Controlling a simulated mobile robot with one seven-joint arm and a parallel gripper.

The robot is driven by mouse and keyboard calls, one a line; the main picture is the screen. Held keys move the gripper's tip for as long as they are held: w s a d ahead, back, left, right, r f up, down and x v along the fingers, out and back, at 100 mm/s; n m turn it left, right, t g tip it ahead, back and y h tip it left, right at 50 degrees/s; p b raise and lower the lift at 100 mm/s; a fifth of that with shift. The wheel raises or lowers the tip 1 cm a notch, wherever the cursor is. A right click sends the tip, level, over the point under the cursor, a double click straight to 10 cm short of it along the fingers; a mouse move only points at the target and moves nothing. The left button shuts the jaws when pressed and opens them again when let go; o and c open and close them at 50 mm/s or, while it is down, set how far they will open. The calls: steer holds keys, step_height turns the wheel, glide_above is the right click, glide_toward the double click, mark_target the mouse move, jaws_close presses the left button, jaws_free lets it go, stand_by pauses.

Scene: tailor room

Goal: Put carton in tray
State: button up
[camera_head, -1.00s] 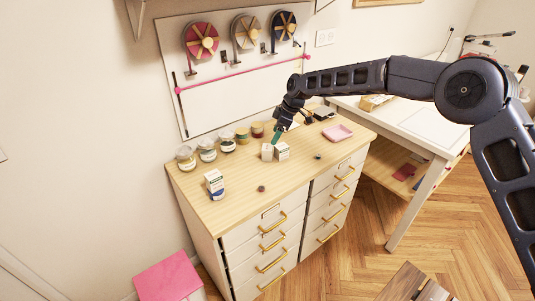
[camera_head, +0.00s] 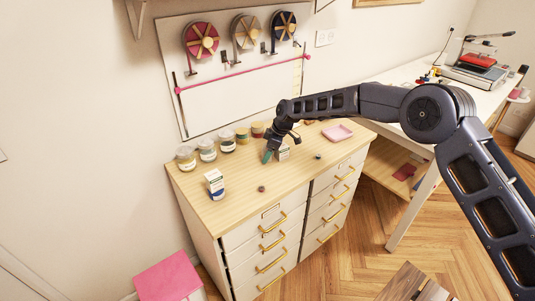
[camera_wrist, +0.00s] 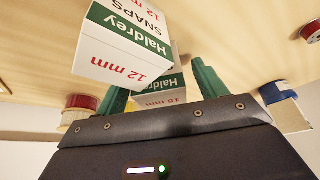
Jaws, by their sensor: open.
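The pink tray (camera_head: 338,132) lies empty on the right of the wooden cabinet top. My gripper (camera_head: 268,156) points down over the cabinet top, left of the tray, with its green fingers apart. One white carton (camera_head: 283,152) stands just right of the fingers, partly hidden by my gripper. In the wrist view a white and green carton marked 12 mm (camera_wrist: 125,60) is large at the upper left. A second carton, marked 15 (camera_wrist: 160,97), shows between the two fingers (camera_wrist: 160,90), partly hidden. I cannot tell whether a finger touches either carton.
Several lidded jars (camera_head: 207,149) line the back of the cabinet top, near the wall board. A small dark round object (camera_head: 262,189) lies near the front edge, and another (camera_head: 318,156) lies below the tray. The front middle is mostly clear.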

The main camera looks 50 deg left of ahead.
steer(key=shift+f, duration=0.2)
steer(key=c, duration=1.2)
steer(key=shift+o, duration=0.2)
steer(key=shift+a+r, duration=0.1)
steer(key=shift+r, duration=0.05)
